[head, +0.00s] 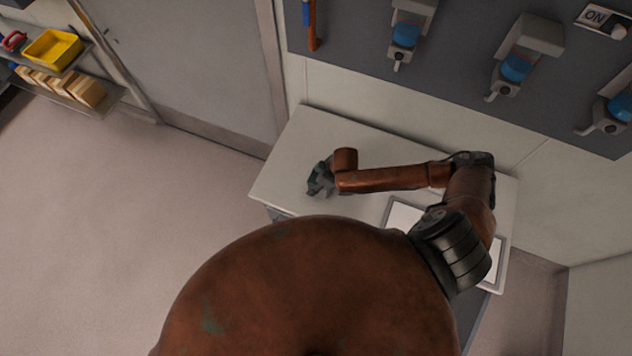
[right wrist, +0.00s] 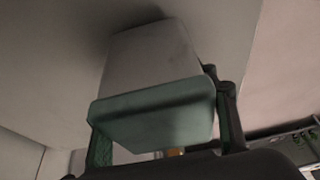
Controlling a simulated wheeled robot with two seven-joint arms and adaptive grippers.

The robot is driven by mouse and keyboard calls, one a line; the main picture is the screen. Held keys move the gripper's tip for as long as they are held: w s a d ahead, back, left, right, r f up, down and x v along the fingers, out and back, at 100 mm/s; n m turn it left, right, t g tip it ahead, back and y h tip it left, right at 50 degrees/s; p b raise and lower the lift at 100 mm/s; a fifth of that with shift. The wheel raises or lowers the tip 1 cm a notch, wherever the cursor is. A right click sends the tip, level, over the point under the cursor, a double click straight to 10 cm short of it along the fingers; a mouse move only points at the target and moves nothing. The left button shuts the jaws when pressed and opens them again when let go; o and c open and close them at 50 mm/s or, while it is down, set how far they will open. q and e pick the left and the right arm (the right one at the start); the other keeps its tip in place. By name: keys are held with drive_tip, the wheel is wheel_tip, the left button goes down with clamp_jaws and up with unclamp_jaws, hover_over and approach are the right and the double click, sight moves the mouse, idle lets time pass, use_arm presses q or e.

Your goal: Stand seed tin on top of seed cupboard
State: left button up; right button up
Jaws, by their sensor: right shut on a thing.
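My right gripper (head: 318,182) is over the left part of a white-topped cupboard (head: 300,140) in the head view. In the right wrist view, my right gripper (right wrist: 162,118) is shut on the seed tin, a pale grey box with a grey-green end (right wrist: 155,108). One finger shows on each side of it. The tin lies close to a pale surface (right wrist: 60,70) with a dark shadow at its far end; I cannot tell whether it touches. The tin cannot be made out in the head view. My left gripper is not in view.
A white panel with a grey rim (head: 498,282) lies on the right part of the top, partly behind my arm. Blue-fitted dispensers (head: 515,68) hang on the dark wall panel. A shelf with a yellow tray (head: 52,48) stands at far left. The floor at left is clear.

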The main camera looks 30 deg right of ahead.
drive_tip(key=shift+f, duration=0.2)
drive_tip(key=shift+f, duration=0.15)
drive_tip(key=o, duration=1.3)
drive_tip(key=v, duration=1.2)
drive_tip(key=shift+b, duration=0.3)
drive_tip(key=shift+a, duration=0.1)
